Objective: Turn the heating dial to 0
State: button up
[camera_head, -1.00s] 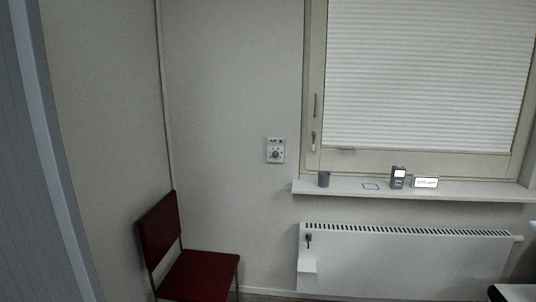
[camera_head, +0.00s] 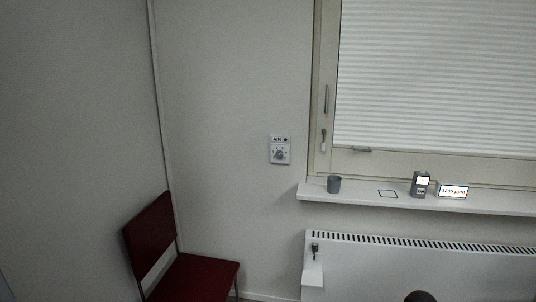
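A small dark knob (camera_head: 315,248) sits at the upper left end of the white radiator (camera_head: 400,262), above a small white ledge. Its setting is too small to read. A white wall panel (camera_head: 280,150) left of the window is marked "AIR" and carries a round grey dial (camera_head: 279,156) with marks around it; the marks are too small to read. My gripper is not in view. A dark rounded shape (camera_head: 420,297) shows at the bottom edge, in front of the radiator; I cannot tell what it is.
The window sill (camera_head: 480,204) juts out above the radiator. On it stand a grey cup (camera_head: 334,184), a small grey device (camera_head: 420,185) and a sign reading "1200 ppm" (camera_head: 453,191). A blue outlined square (camera_head: 388,194) lies between them. A red chair (camera_head: 190,276) stands at lower left.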

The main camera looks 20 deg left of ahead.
aim_at(279, 153)
jog(key=u, duration=0.45)
jog(key=i, duration=0.95)
jog(key=u, duration=0.4)
